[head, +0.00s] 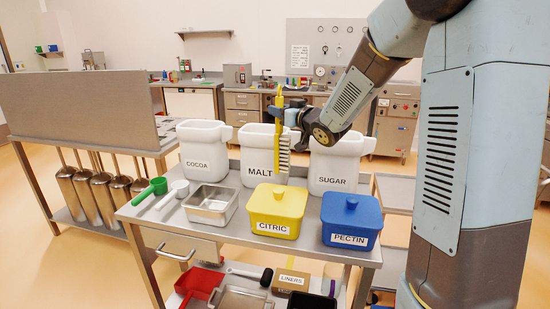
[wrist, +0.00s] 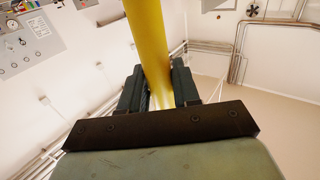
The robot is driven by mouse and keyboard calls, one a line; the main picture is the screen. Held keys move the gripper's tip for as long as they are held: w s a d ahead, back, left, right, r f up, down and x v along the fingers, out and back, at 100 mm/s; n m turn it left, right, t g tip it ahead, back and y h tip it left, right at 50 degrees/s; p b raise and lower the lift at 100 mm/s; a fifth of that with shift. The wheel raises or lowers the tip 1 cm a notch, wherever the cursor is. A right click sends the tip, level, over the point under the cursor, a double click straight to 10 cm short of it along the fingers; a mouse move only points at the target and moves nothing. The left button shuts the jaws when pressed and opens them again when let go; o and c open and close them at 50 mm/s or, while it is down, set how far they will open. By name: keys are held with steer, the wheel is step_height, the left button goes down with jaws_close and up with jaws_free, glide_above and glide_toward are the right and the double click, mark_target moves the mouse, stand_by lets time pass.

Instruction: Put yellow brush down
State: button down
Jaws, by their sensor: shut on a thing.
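My gripper (head: 298,116) is shut on the yellow brush (head: 279,100), above the table between the MALT bin and the SUGAR bin. In the wrist view the yellow handle (wrist: 148,40) stands between the two dark fingers of my gripper (wrist: 160,90). The bristle end does not show in the wrist view.

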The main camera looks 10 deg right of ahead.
mark_target(286, 151)
step_height(286, 151, down, 13)
steer(key=shift+r, duration=0.15)
steer(key=shift+s, duration=0.1)
stand_by(0.3)
steer(key=c, duration=0.8)
jaws_free()
